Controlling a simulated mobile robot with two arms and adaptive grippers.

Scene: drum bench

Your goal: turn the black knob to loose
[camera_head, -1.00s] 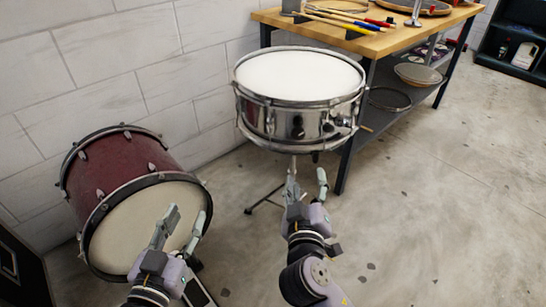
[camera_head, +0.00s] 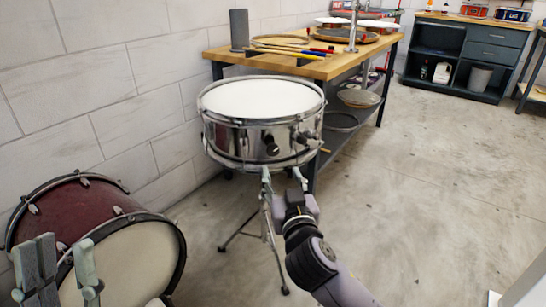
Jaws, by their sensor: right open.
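The snare drum (camera_head: 262,98) has a white head and a chrome shell and stands upright on a stand (camera_head: 268,215). A black knob (camera_head: 271,147) sticks out of the front of its shell. A chrome fitting (camera_head: 305,137) with a dark part sits to the right of the knob. My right gripper (camera_head: 285,178) is open, with its fingers pointing up just below the drum's lower rim, under the knob and apart from it. My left gripper (camera_head: 62,265) is open and empty at the lower left, in front of the red drum.
The red drum (camera_head: 75,208) lies tilted by the wall at the left. A wooden workbench (camera_head: 325,68) with sticks and cymbals stands behind the snare drum. A dark cabinet (camera_head: 460,45) is at the back right. The floor to the right is clear.

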